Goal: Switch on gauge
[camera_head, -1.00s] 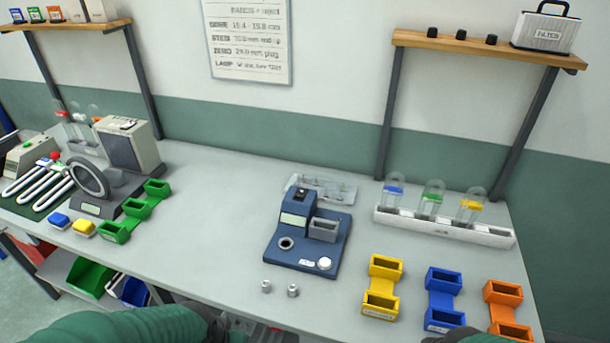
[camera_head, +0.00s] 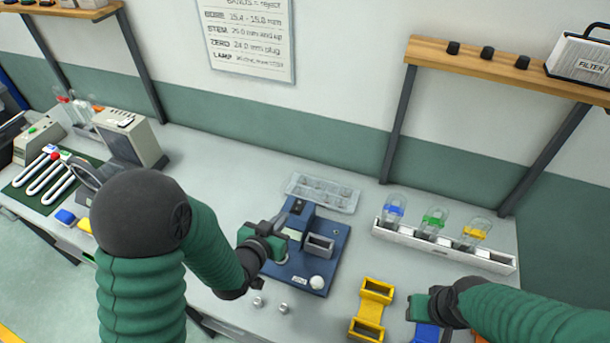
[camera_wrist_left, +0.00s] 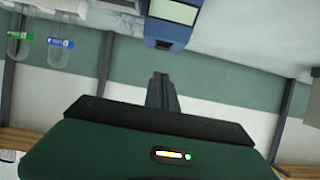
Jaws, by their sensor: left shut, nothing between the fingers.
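The gauge is a dark blue device (camera_head: 325,261) on the bench, right of centre in the head view, with a raised block, a grey open box and a pale round knob (camera_head: 317,282) at its front right. It also shows at the top of the left wrist view (camera_wrist_left: 172,25). My left gripper (camera_head: 285,224) is shut and empty at the raised block, its fingers pointing towards the block's upper part. I cannot tell whether they touch it. The arm hides the gauge's left side. My right gripper (camera_head: 416,306) hangs over the blue bin (camera_head: 428,332); its fingers are unclear.
A clear tray (camera_head: 322,193) lies behind the gauge. Two small metal plugs (camera_head: 258,302) lie in front.

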